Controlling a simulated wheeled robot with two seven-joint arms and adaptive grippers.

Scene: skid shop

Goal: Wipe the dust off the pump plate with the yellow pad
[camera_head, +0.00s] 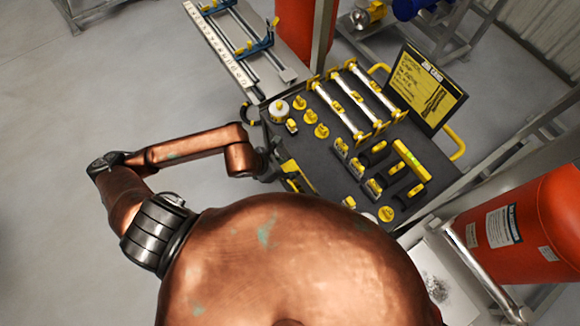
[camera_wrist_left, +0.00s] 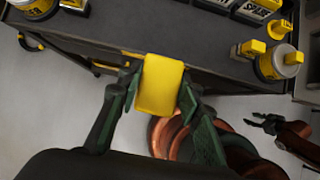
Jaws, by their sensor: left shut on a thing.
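The yellow pad (camera_wrist_left: 160,84) is in my left gripper (camera_wrist_left: 158,95), shut on it from both sides in the left wrist view. The pad is over the front edge of the dark cart top. In the head view my left gripper (camera_head: 272,168) is at the cart's left edge, small and partly hidden. A pale plate (camera_head: 420,262) with dark, speckled dust (camera_head: 436,288) shows at the lower right, probably the pump plate; my copper body hides part of it. My right gripper (camera_wrist_left: 262,122) shows at the right of the wrist view, its fingers apart and empty.
The dark cart top (camera_head: 325,165) holds several yellow knobs, labelled blocks and silver bars (camera_head: 350,95). A yellow-black sign (camera_head: 427,90) stands behind. An orange tank (camera_head: 520,230) and metal rail (camera_head: 470,255) flank the plate. The floor at left is clear.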

